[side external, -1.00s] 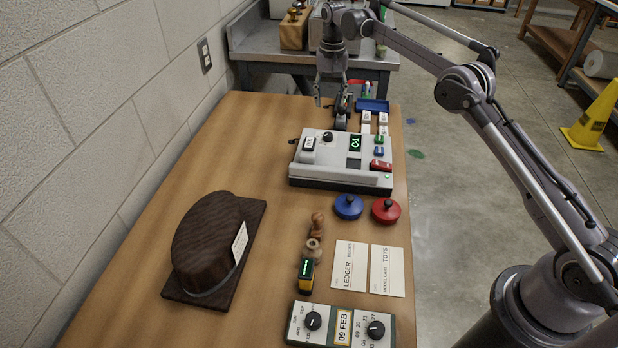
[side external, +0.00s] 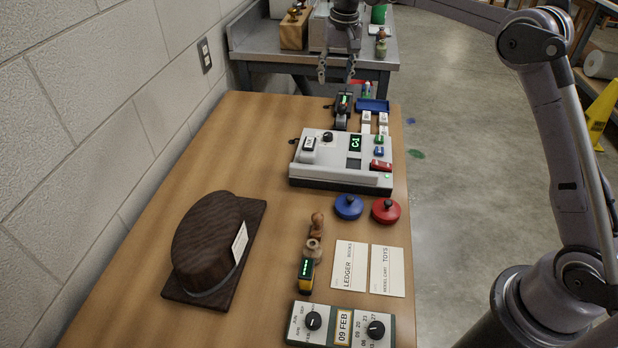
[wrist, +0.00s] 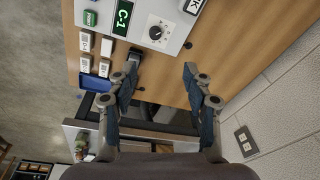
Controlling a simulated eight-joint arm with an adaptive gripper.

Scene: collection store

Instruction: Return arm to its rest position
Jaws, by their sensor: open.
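My gripper (side external: 336,72) is open and empty in the side external view, pointing down above the far end of the wooden table (side external: 240,135). In the wrist view my gripper (wrist: 157,78) shows its two fingers spread with nothing held between them. A dark device with a green display (side external: 343,105) stands on the table just below and in front of my gripper, apart from it. In the wrist view its dark end (wrist: 135,56) shows beside the left finger.
A grey machine (side external: 330,165) showing C-1 sits on the table near a blue tray (side external: 373,105). Blue (side external: 348,207) and red (side external: 385,211) round pieces, a hat form (side external: 205,245) and cards (side external: 387,270) lie nearer. A grey bench (side external: 260,50) stands behind; a wall is left.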

